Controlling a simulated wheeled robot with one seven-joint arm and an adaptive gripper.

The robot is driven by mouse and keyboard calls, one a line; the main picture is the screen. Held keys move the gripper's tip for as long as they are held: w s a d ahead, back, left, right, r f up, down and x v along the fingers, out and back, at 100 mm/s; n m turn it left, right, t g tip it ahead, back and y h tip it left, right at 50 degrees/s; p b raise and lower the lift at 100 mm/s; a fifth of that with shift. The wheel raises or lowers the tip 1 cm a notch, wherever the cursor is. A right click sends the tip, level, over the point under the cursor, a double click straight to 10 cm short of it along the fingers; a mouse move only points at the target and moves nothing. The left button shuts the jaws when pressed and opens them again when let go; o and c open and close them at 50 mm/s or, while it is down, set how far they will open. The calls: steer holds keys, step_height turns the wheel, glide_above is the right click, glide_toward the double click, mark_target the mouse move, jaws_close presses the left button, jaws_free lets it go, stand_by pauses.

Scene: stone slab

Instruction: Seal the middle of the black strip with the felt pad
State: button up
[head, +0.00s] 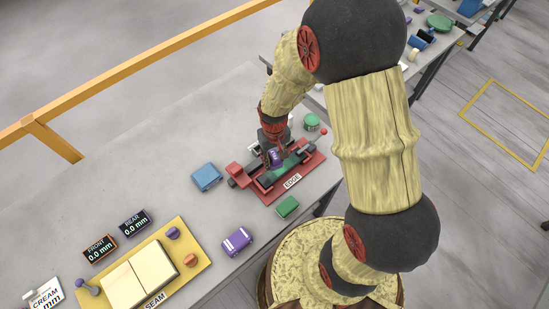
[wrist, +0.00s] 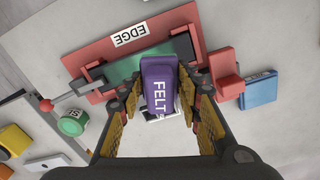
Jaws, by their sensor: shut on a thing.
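The felt pad (wrist: 159,85) is a purple block lettered FELT, upright between my fingers in the wrist view. My gripper (wrist: 160,100) is shut on it. In the head view the pad (head: 275,158) is a small purple patch under my gripper (head: 272,150), over the red EDGE fixture (head: 267,192). The fixture holds a green slab (wrist: 127,66) with dark parts at both ends, one a black block (wrist: 184,47). I cannot clearly pick out the black strip; the pad and fingers cover the near middle edge. Whether the pad touches anything there I cannot tell.
A blue block (head: 207,177), a green block (head: 288,207) and a purple block (head: 237,241) stand around the fixture. A green tin (head: 312,122) and a red-balled lever (head: 323,131) are at its far end. A yellow SEAM board (head: 192,250) lies front left.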

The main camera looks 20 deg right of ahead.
mark_target(291, 161)
steer(key=shift+f+b, duration=2.1)
steer(key=shift+f, duration=1.1)
steer(key=shift+f+b, duration=0.65)
steer(key=shift+f, duration=0.35)
steer(key=shift+w+d+r, duration=0.1)
steer(key=shift+w+d, duration=0.15)
steer(key=shift+d, duration=0.45)
steer(key=shift+w+d, duration=0.2)
steer(key=shift+d, duration=0.45)
steer(key=shift+w+d, duration=0.25)
steer(key=shift+d, duration=0.5)
steer(key=shift+w+d, duration=0.2)
steer(key=shift+d, duration=0.5)
steer(key=shift+w+d, duration=0.25)
steer(key=shift+d, duration=0.45)
steer(key=shift+w+d, duration=0.25)
steer(key=shift+d, duration=0.45)
steer(key=shift+s+a, duration=0.1)
